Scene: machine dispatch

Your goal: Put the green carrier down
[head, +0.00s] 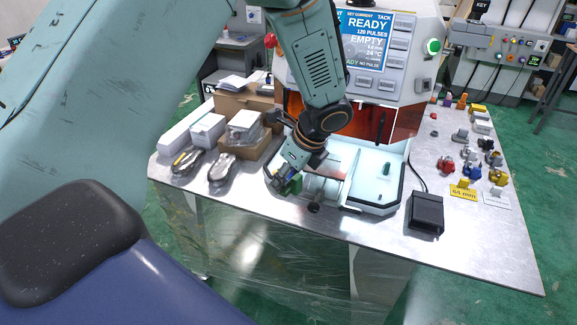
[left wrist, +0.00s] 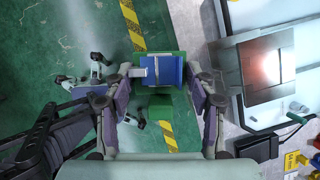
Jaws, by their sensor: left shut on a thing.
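My left gripper (head: 287,178) is low over the front of the metal table, just left of the machine's pale tray. It is shut on the green carrier (head: 294,186), which is mostly hidden by the fingers in the head view. In the left wrist view my left gripper (left wrist: 162,88) has a finger on each side of the green carrier (left wrist: 160,108). A blue block (left wrist: 170,70) shows at the carrier, between the fingertips. I cannot tell whether the carrier touches the surface below. My right gripper is not in view.
The machine's pale tray (head: 378,208) is right of the gripper. A black box (head: 426,213) with a cable lies farther right, near a yellow "64 mm" sign (head: 463,191) and several small parts. The front table strip is bare.

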